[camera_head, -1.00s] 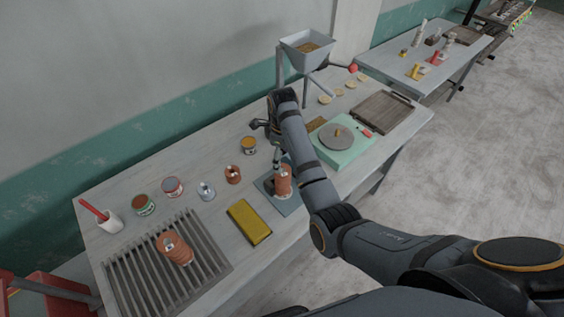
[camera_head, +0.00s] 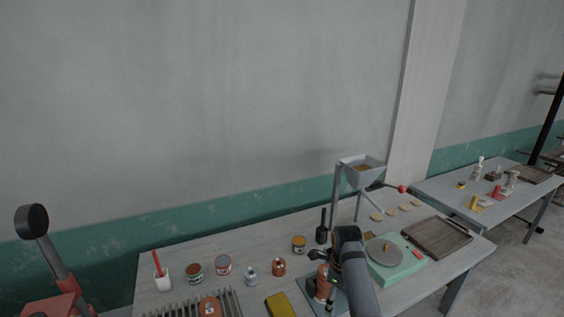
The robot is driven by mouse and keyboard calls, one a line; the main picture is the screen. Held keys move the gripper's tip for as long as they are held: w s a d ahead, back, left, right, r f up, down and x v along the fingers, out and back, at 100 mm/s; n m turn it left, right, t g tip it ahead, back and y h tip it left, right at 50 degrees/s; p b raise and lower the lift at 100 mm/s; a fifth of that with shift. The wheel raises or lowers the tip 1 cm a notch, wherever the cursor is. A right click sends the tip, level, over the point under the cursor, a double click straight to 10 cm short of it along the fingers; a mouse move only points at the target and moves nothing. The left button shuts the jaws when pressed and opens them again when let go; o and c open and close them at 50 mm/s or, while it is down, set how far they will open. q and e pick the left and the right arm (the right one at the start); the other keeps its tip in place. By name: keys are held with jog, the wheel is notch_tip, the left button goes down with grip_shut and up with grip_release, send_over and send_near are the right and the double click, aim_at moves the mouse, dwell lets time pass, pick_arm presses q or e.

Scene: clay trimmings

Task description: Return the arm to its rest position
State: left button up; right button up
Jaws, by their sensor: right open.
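My right arm comes in from the bottom edge and bends over at its dark wrist. My right gripper (camera_head: 329,268) is open, small in the view and partly hidden by the wrist. It is near a terracotta cylinder (camera_head: 322,285) on a blue-grey board (camera_head: 308,290); I cannot tell whether they touch. My left gripper is not in view.
The workbench (camera_head: 185,252) holds several cans, a yellow block (camera_head: 281,304) and a slatted rack (camera_head: 232,303). A hopper (camera_head: 361,172), a mint-green turntable base (camera_head: 408,266) and a brown tray (camera_head: 437,237) stand right. A second table (camera_head: 440,190) is farther right.

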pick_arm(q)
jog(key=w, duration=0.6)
pick_arm(e)
jog(key=s+d+f+n+t, duration=0.1)
jog(key=s+d+f+n, duration=0.35)
jog(key=f+n, duration=0.2)
jog(key=s+d+r+n+t+h, duration=0.1)
jog(key=s+d+r+n, duration=0.1)
jog(key=s+n, duration=0.75)
jog(key=s+d+r+n+t, duration=0.1)
jog(key=s+d+n+t, duration=0.1)
jog(key=s+n, duration=0.75)
jog(key=s+d+f+g+b, duration=0.15)
jog(key=f+b, duration=0.25)
jog(key=f, duration=1.2)
jog(key=s+d+f+b, duration=0.1)
jog(key=s+f+b, duration=0.15)
jog(key=f, duration=1.35)
pick_arm(q)
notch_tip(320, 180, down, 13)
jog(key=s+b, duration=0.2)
jog(key=b, duration=0.4)
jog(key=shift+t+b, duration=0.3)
pick_arm(e)
jog(key=s+f, duration=0.9)
jog(key=f, duration=0.2)
jog(key=s+d+f+g, duration=0.1)
jog(key=s+f, duration=0.8)
jog(key=f, duration=0.3)
